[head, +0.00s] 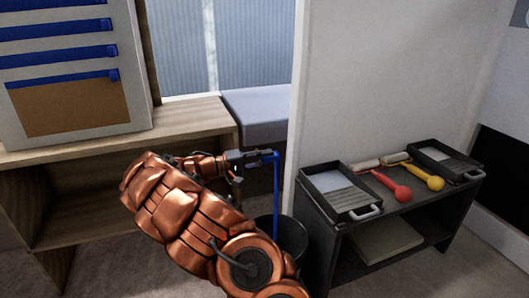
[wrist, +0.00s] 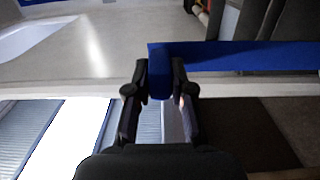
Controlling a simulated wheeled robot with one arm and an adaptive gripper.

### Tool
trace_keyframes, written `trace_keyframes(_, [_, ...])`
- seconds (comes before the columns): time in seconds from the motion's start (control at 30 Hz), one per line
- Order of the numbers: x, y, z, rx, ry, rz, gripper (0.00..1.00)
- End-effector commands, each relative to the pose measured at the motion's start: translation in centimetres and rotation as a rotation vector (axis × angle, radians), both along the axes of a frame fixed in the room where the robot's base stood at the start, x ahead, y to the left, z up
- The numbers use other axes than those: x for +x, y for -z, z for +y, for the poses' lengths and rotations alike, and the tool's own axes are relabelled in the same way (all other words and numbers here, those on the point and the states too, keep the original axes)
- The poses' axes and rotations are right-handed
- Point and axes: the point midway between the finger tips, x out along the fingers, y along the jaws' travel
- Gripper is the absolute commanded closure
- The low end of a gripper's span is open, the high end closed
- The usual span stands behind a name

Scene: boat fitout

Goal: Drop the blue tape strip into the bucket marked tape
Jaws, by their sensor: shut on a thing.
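My gripper (head: 262,156) is shut on one end of the blue tape strip (head: 276,195). The strip hangs down from the fingertips in the head view. Its lower end overlaps the dark bucket (head: 293,236) in the picture; I cannot tell whether it reaches inside. The bucket stands on the floor, partly hidden by my arm, and no marking on it shows. In the wrist view the fingertips of my gripper (wrist: 160,80) pinch the strip (wrist: 240,56), which runs off to the right edge.
A white panel (head: 75,65) with several blue strips and a brown patch stands on a wooden bench (head: 185,123) at left. A dark shelf unit (head: 345,262) with trays and red and yellow handled tools stands right of the bucket. A white partition (head: 395,80) rises behind.

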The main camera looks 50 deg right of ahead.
Motion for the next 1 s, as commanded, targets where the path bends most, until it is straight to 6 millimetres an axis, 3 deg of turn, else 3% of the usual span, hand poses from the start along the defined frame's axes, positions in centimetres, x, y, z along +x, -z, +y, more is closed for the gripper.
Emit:
trace_keyframes(0.1, [0.0, 2.4, 0.0, 0.002, 0.0, 0.003, 1.0])
trace_keyframes(1.0, [0.0, 16.7, 0.0, 0.002, -0.001, 0.003, 1.0])
